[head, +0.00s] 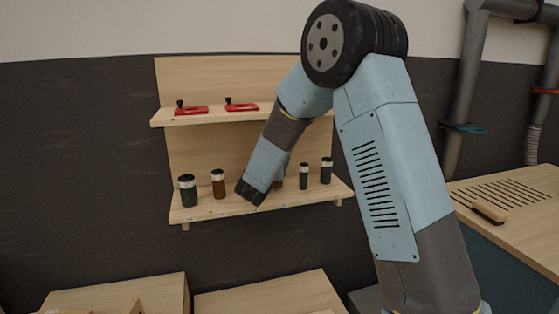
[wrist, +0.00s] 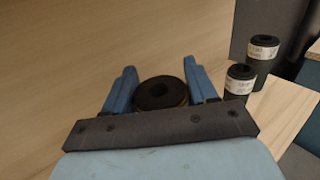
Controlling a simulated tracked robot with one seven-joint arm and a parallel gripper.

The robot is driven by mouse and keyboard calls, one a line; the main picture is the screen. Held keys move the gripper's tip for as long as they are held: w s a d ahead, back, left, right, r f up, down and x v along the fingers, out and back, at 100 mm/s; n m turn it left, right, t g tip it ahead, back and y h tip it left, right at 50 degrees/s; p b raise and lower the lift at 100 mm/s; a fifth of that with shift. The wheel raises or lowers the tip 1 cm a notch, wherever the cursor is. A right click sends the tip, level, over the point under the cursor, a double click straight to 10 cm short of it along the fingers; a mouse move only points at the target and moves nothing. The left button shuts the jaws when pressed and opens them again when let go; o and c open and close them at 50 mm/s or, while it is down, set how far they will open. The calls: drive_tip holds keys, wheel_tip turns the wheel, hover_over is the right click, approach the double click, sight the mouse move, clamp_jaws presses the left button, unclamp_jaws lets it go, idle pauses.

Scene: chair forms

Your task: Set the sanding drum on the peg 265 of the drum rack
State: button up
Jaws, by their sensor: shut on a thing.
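My gripper (wrist: 160,68) is shut on a sanding drum (wrist: 177,99), with a blue finger on each side of it. The drum has a dark top with a hole and a brownish side. In the head view a small brown part of the drum (head: 277,184) shows behind my wrist, at the lower shelf of the wooden drum rack (head: 240,208). My arm hides most of the drum and the fingers. Its underside is hidden, so I cannot tell whether it is around a peg. The small labels on the shelf's front edge are too small to read; I cannot pick out 265.
Left of my wrist stand a dark green drum (head: 188,191) and a brown drum (head: 218,184). Close on the right stand two green drums (head: 304,176) (head: 326,171). Red clamps (head: 191,110) lie on the upper shelf. A bench with a brush (head: 488,212) is at right.

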drive_tip(key=shift+f, duration=0.7)
drive_tip(key=o, duration=1.2)
drive_tip(key=shift+o, duration=0.2)
drive_tip(key=shift+r, duration=0.35)
wheel_tip(320, 180, up, 3)
drive_tip(key=shift+f, duration=0.2)
drive_tip(key=s+d+r, duration=0.3)
drive_tip(key=s+r, duration=0.6)
drive_tip(key=s, duration=0.4)
drive_tip(key=shift+s+r, duration=0.25)
drive_tip(key=shift+s, duration=0.1)
